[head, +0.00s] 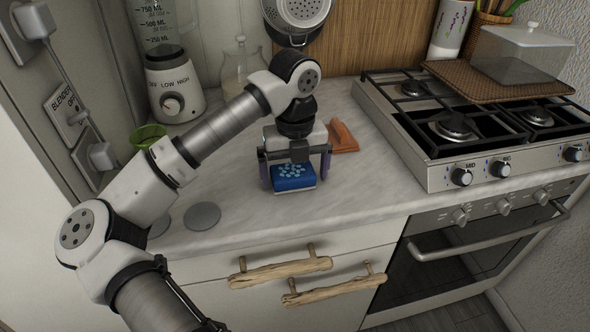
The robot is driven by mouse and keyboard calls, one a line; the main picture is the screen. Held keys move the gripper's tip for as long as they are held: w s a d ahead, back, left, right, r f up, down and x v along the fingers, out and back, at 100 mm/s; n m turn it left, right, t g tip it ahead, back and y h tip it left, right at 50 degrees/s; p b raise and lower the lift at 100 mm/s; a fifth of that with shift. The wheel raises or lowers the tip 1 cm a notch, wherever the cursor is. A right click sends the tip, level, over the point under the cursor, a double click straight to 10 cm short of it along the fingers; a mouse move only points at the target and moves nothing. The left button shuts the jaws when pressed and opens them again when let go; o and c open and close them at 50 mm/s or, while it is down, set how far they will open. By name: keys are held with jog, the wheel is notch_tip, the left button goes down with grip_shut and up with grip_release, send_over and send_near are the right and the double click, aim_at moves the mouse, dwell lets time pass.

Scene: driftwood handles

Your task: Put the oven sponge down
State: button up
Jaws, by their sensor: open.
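A blue sponge (292,183) with pale blue spots on its face sits at the countertop (345,190), which is grey-white marble. My gripper (295,172) is over it with its fingers apart, one on each side of the sponge. The sponge appears to rest on the counter; its rear part is hidden behind the gripper. I cannot tell whether a finger touches it.
A blender (172,92) stands at the back left, with a green bowl (149,136) near it. An orange cloth-like item (343,137) lies behind the gripper. The gas stove (450,130) is at right. Two round grey discs (203,216) lie at front left.

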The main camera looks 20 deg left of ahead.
aim_at(292, 173)
notch_tip(292, 173, up, 14)
jog(key=b, duration=0.1)
jog(key=shift+s+a+f+b, duration=0.25)
jog(key=shift+b, duration=0.05)
